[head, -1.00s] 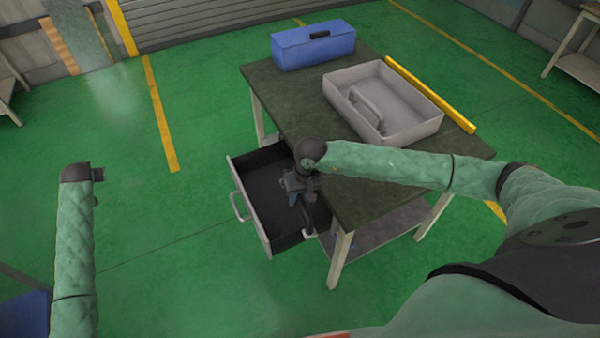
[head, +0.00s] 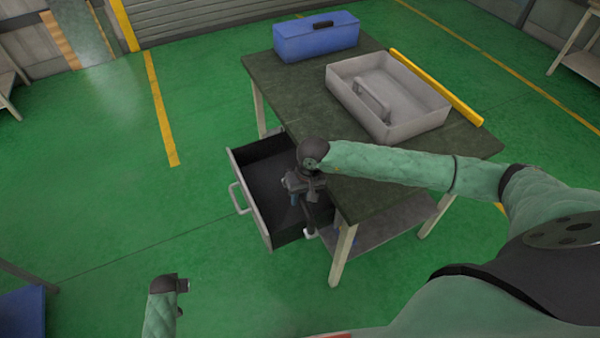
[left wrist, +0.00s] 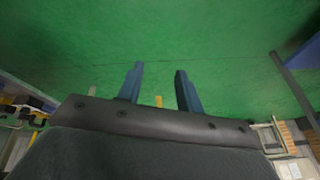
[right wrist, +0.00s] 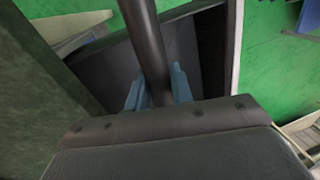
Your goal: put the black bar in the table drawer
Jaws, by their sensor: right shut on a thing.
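The table drawer (head: 250,205) is pulled open at the table's left side; its dark inside looks empty apart from what my right arm hides. My right gripper (head: 295,193) is over the drawer's near right part. In the right wrist view its blue fingers (right wrist: 155,92) are shut on the black bar (right wrist: 146,40), a dark round rod that runs up past the drawer (right wrist: 235,50). The bar (head: 308,217) is small and partly hidden in the head view. I cannot tell if it touches the drawer. My left gripper (left wrist: 158,88) is open and empty over the floor.
The table (head: 285,90) carries a blue toolbox (head: 300,43), a grey tray (head: 425,120) with a handle and a yellow bar (head: 437,86). A lower shelf (head: 385,235) lies under it. The green floor left of the drawer is clear.

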